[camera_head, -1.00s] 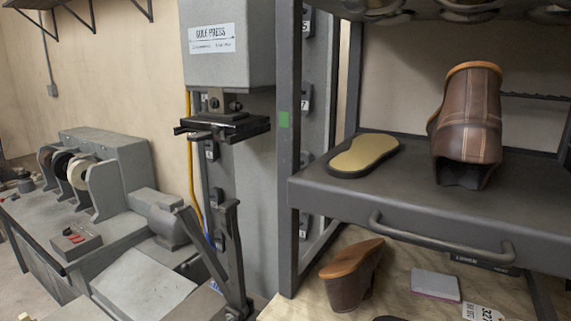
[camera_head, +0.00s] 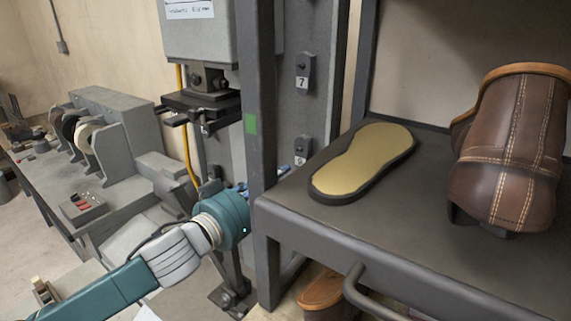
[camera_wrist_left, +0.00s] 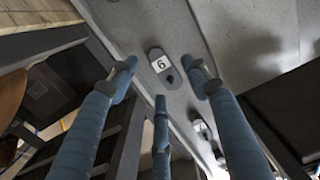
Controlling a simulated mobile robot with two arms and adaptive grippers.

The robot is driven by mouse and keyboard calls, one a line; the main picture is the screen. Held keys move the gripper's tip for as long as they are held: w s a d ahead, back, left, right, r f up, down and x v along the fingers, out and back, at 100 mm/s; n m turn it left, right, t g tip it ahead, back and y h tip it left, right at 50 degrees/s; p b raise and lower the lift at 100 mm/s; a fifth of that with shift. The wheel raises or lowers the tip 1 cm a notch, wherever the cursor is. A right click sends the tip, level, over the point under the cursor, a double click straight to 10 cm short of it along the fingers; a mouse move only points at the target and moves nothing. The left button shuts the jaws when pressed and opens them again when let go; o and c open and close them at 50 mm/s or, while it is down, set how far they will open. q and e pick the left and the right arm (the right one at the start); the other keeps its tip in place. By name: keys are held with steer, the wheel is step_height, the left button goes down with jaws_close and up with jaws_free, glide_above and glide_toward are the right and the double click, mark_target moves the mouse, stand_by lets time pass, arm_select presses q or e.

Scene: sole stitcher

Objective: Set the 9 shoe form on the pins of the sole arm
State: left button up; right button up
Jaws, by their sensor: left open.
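Small dark shoe-shaped plates with number labels hang on the grey panel. The upper plate (camera_head: 305,72) reads 7. A lower plate (camera_head: 303,148) has a small label that looks like 6 or 9, hard to tell. In the left wrist view a numbered plate (camera_wrist_left: 160,64), reading as 6, lies ahead between the fingers, apart from them. My left gripper (camera_head: 243,188) is partly hidden behind the dark rack post. Its blue fingers (camera_wrist_left: 163,75) are spread open and empty. I cannot make out the sole arm's pins. My right gripper is not in view.
The rack post (camera_head: 258,90) stands close to my left wrist. The rack shelf (camera_head: 330,232) holds a yellow-topped sole (camera_head: 363,160) and a brown shoe (camera_head: 510,150). The grey press (camera_head: 205,45) stands behind, with a grinder bench (camera_head: 110,190) at left.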

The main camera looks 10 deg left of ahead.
mark_target(301, 157)
arm_select(q)
steer(key=w+d, duration=0.1)
steer(key=w, duration=0.1)
steer(key=w+d+r+p, duration=0.1)
steer(key=w, duration=0.1)
steer(key=w+r, duration=0.1)
steer(key=w, duration=0.1)
steer(key=shift+d+r, duration=0.15)
steer(key=shift+d, duration=0.25)
steer(key=shift+w+d+p, duration=0.15)
steer(key=shift+w+p, duration=0.15)
steer(key=shift+w, duration=0.15)
steer(key=shift+r, duration=0.3)
steer(key=shift+w+d+f, duration=0.2)
steer(key=shift+w+f, duration=0.05)
steer(key=shift+f, duration=0.05)
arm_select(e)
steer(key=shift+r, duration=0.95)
